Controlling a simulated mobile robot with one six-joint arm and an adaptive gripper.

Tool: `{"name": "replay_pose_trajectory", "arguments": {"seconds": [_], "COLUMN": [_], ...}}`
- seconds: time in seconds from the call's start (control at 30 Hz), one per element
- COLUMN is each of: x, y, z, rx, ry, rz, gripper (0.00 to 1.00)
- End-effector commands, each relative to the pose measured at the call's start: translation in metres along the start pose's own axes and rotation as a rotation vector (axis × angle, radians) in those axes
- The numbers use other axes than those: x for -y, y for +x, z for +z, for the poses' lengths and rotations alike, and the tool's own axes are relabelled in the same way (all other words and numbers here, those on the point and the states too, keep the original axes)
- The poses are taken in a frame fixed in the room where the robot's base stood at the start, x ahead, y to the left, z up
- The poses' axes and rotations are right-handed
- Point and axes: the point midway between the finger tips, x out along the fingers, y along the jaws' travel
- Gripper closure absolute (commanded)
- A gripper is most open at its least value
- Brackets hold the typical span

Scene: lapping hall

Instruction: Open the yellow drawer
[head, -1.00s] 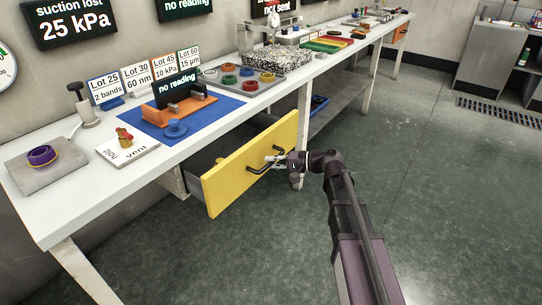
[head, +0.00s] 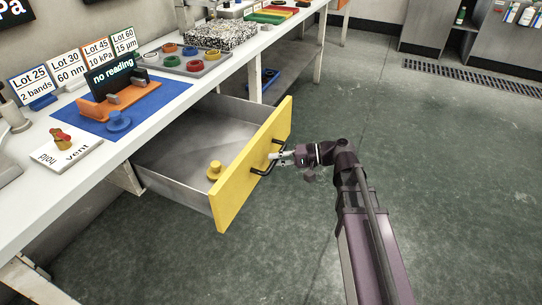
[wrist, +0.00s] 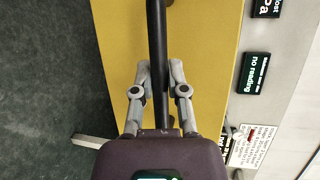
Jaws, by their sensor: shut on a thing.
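The yellow drawer (head: 240,180) stands well out from under the white workbench, and its grey inside shows. A small yellow knobbed piece (head: 214,170) sits on the drawer floor near the front. The black bar handle (head: 264,160) is on the drawer's yellow front. My gripper (head: 282,157) is at the handle from the front. In the wrist view, the fingers of my gripper (wrist: 160,75) lie on either side of the black handle (wrist: 156,40) and are shut on it, with the yellow front behind.
The white workbench (head: 60,178) runs along the wall. On it are a blue mat (head: 150,112) with an orange stand, a hold/vent plate (head: 66,152), and a tray of coloured rings (head: 185,62). The dark green floor before the drawer is clear.

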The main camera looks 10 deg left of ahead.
Motion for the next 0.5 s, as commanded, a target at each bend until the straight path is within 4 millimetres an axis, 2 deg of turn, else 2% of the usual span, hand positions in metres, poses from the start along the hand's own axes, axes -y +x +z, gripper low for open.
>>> {"name": "replay_pose_trajectory", "arguments": {"seconds": [0.5], "x": [-0.0023], "y": [-0.0051], "z": [0.0084], "rx": [0.023], "ry": [-0.003], "rz": [0.004], "gripper": [1.0]}}
